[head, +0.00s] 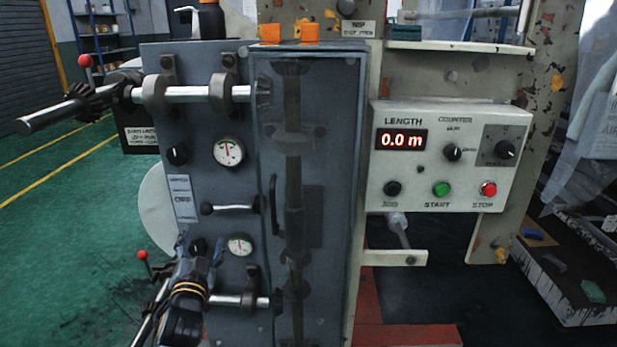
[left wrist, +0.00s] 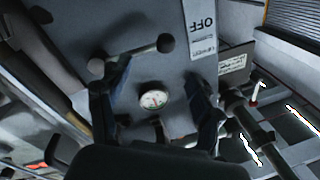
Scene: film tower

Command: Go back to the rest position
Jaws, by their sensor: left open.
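My left gripper (head: 200,258) is low at the left of the head view, in front of the lower part of a grey machine panel (head: 215,125). In the left wrist view, the two dark fingers of this gripper (left wrist: 157,82) stand wide apart with nothing between them. A round white gauge (left wrist: 153,100) shows behind the gap, on the panel. A short bar handle with dark ball ends (left wrist: 130,56) lies beyond the fingertips; it also shows in the head view (head: 232,208). I cannot tell the exact distance to the panel. My right gripper is not in view.
Shafts with red-knobbed levers (head: 85,61) stick out left of the panel, the lower one close to my left gripper. A control box (head: 440,157) reads 0.0 m, with green and red buttons. Open green floor (head: 70,240) lies at left.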

